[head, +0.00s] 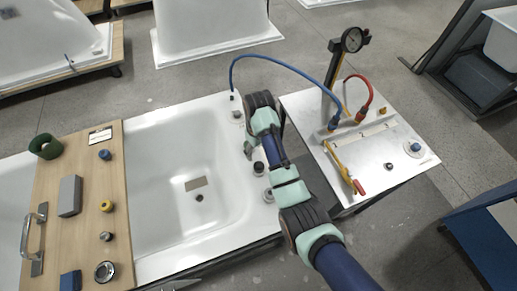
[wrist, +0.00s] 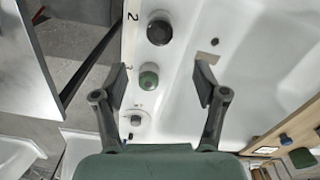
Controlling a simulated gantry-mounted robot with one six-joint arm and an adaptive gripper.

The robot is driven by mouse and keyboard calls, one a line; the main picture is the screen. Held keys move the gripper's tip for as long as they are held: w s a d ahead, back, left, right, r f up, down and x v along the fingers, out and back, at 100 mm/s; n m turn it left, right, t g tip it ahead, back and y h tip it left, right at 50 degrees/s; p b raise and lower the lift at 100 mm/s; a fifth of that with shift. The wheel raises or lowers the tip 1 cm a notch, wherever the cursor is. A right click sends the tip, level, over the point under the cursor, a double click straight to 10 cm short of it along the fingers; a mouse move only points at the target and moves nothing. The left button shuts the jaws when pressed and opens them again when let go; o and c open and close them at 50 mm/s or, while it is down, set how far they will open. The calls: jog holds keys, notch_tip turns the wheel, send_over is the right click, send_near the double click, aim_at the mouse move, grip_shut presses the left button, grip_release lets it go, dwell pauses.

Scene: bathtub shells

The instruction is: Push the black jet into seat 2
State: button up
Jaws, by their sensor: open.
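A black round jet (wrist: 159,30) stands on the white tub rim beside the painted "2" in the wrist view.
A green fitting (wrist: 149,77) stands on the rim between my fingers' lines, and another fitting (wrist: 137,119) lies nearer. A wooden board (head: 78,215) with several loose parts spans the tub. A metal test table (head: 395,165) with gauge and hoses stands right. The basin is open.

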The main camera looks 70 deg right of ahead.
aim_at(259, 165)
jog(key=shift+c, duration=1.4)
jog(key=n+p, duration=0.2)
jog(key=n, duration=0.1)
jog(key=shift+f+p, duration=0.2)
jog(key=shift+p, duration=0.1)
jog(key=c, duration=0.5)
jog(key=n+p, duration=0.1)
jog(key=f+n, duration=0.1)
jog(key=n, duration=0.1)
jog(key=shift+s+f+p, duration=0.1)
jog(key=shift+f+p, duration=0.15)
jog(key=shift+p, duration=0.15)
jog(key=c, duration=0.6)
jog(key=shift+f+n, duration=0.25)
jog(key=shift+n, duration=0.45)
jog(key=shift+f, duration=0.3)
notch_tip(259, 165, down, 6)
jog(key=b, duration=0.7)
jog(key=shift+r, duration=0.1)
